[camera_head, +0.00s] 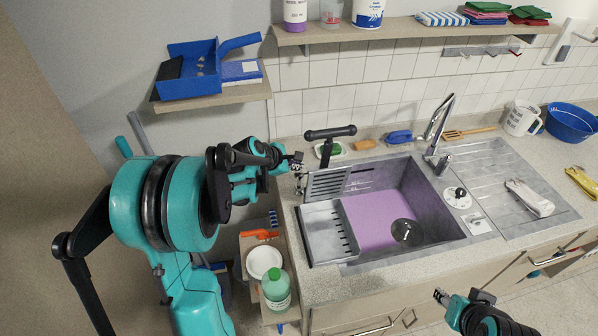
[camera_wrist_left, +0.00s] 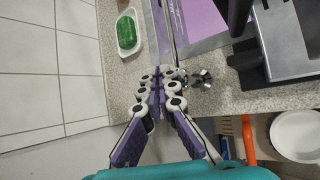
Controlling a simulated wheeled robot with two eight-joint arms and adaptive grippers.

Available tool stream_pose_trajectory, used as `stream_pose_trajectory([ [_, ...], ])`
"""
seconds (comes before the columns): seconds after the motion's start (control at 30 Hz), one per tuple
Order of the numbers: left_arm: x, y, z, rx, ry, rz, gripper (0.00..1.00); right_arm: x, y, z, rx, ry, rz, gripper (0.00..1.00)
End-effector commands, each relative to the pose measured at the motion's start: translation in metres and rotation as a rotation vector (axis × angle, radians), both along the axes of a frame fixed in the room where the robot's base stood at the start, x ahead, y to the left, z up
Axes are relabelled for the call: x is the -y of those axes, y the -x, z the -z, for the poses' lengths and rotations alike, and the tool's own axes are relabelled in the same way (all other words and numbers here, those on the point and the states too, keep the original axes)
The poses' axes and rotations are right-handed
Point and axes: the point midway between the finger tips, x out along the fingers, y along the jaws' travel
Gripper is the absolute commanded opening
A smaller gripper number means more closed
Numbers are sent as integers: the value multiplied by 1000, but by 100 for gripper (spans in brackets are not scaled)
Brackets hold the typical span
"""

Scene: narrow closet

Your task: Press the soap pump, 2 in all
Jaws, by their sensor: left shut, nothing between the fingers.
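A black T-shaped fixture (camera_head: 330,132) stands by the back left corner of the sink (camera_head: 450,195); it may be the soap pump, but I cannot be sure. My left gripper (camera_head: 299,162) is shut and empty, just left of the fixture in the head view. Whether they touch cannot be told. In the left wrist view the shut fingers (camera_wrist_left: 162,78) point toward the counter, beside a small metal piece (camera_wrist_left: 201,78) and a thin metal bar. My right gripper (camera_head: 440,296) is low at the right, in front of the counter; its jaw state is unclear.
A green soap bar in a dish (camera_head: 330,150), a sponge (camera_head: 364,144) and a blue brush (camera_head: 398,137) line the back of the sink. The faucet (camera_head: 438,130) rises behind it. A green bottle (camera_head: 276,289) and white plate (camera_head: 263,262) sit lower left.

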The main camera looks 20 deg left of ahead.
Motion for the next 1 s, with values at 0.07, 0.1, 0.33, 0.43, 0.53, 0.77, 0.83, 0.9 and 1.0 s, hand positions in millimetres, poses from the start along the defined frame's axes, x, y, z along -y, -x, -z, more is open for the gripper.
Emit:
stream_pose_trajectory([
  [0.07, 0, 0, 0, 0, 0, 0, 0, 0, 0, 0, 0, 0, 0, 40],
  [0.1, 0, 0, -1, 0, 0, 0, 0, 0, 0, 0, 0, 0, 0, 40],
  [0.33, 0, 0, -18, 0, 0, 0, 0, 0, 0, -14, 0, 0, 0, 40],
  [0.43, 0, 0, -29, 0, 0, 0, 0, 0, 0, -22, 0, 0, 0, 40],
  [0.53, 0, 0, -39, 0, 0, 0, 0, 0, 0, -29, 0, 0, 0, 40],
  [0.77, 0, 0, -51, 0, 0, 0, 0, 0, 0, -37, 0, 0, 0, 40],
  [0.83, 0, 0, -50, 0, 0, 0, 0, 0, 0, -36, 0, 0, 0, 40],
  [0.9, 0, 0, -50, 0, 0, 0, 0, 0, 0, -36, 0, 0, 0, 40],
  [1.0, 0, 0, -50, 0, 0, 0, 0, 0, 0, -36, 0, 0, 0, 40],
])
